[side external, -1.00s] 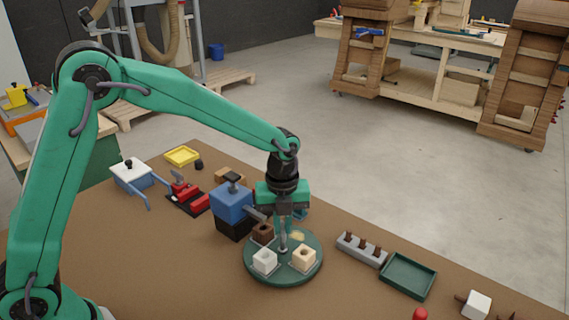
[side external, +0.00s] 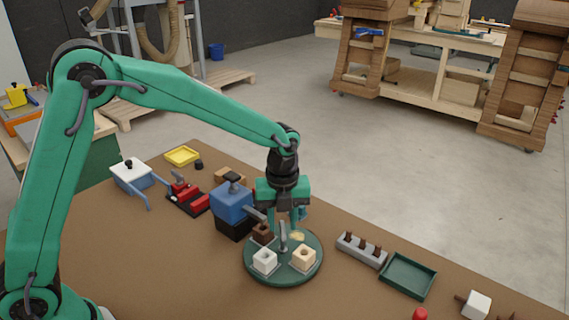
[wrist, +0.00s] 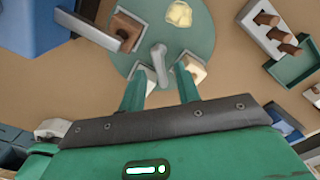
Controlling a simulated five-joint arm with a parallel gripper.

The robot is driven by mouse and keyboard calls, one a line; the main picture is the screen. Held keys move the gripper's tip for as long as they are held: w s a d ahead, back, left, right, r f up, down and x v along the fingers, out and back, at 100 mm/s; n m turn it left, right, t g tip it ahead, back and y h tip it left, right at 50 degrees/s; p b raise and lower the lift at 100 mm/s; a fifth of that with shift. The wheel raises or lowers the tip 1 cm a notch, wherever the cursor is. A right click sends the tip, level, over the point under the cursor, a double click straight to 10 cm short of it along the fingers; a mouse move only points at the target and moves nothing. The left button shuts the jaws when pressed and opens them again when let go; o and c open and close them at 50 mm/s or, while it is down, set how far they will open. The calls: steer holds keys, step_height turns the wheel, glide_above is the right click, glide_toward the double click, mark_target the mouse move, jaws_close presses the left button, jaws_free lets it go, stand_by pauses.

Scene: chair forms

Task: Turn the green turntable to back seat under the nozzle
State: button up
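The green turntable (side external: 284,276) carries a white block (side external: 265,261) at front left, a cream block (side external: 304,257) at front right, a brown block (side external: 262,233) at back left and a flat pale yellow piece (side external: 297,236) at back right. The grey nozzle (side external: 254,214) of the blue dispenser (side external: 232,203) reaches over the turntable's edge by the brown block. A grey upright handle (side external: 283,236) stands at the turntable's centre. My gripper (side external: 284,221) is open and empty above it. In the wrist view my fingers (wrist: 160,72) are spread apart, with the handle (wrist: 159,58) showing between them.
A grey rack (side external: 362,250) with brown pegs and an empty green tray (side external: 408,276) stand to the right. Red clamps (side external: 186,194), a white-topped box (side external: 132,175) and a yellow tray (side external: 182,156) lie to the left.

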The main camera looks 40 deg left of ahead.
step_height(320, 180, up, 7)
steer(key=shift+f, duration=0.1)
stand_by(0.3)
stand_by(0.4)
steer(key=s+a+r+n+t, duration=0.3)
steer(key=s+a+r+n, duration=0.6)
steer(key=n, duration=0.3)
steer(key=s+a+n+t, duration=0.2)
steer(key=s+a+n, duration=0.2)
steer(key=s+n, duration=0.9)
steer(key=shift+s+f+n+t, duration=0.3)
steer(key=shift+f+n, duration=0.1)
steer(key=shift+n, duration=0.6)
